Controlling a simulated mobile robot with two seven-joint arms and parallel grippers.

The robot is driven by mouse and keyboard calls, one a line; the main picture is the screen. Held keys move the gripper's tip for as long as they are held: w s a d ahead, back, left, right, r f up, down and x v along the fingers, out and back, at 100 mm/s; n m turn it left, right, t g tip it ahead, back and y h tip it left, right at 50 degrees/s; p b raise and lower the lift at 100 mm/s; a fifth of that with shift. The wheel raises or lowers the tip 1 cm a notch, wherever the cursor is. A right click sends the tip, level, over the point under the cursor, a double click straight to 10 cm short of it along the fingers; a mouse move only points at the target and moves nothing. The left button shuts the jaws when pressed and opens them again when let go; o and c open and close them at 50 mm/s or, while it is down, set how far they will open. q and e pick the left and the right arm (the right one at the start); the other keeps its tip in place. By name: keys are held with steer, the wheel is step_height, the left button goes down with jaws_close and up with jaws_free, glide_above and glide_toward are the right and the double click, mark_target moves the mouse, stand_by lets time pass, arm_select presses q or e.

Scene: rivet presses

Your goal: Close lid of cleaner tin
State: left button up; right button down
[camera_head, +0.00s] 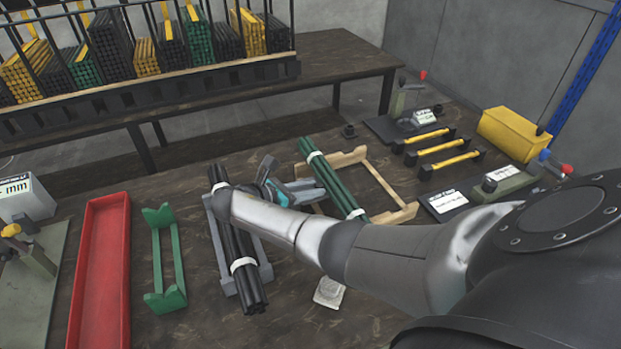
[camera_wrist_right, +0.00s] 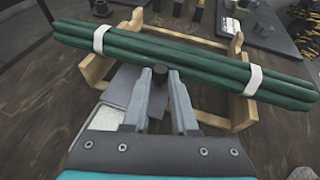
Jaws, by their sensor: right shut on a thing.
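My right gripper (camera_head: 272,186) is low over the bench between the black rod bundle and the green rod bundle. In the right wrist view its fingers (camera_wrist_right: 160,84) are closed around a small black knob-like piece (camera_wrist_right: 160,73). What lies under the knob is mostly hidden by the fingers; a pale grey flat surface (camera_wrist_right: 119,88) shows beside them. I cannot make out a cleaner tin or its lid for certain. My left gripper is not in view.
Green rods (camera_head: 334,180) lie on a wooden cradle (camera_head: 381,187), just beyond the fingers. Black rods (camera_head: 240,245) lie on a grey cradle (camera_head: 220,245). A red tray (camera_head: 101,268), green stand (camera_head: 164,262) and small whitish item (camera_head: 329,292) are nearby. Yellow-handled tools (camera_head: 438,150) lie right.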

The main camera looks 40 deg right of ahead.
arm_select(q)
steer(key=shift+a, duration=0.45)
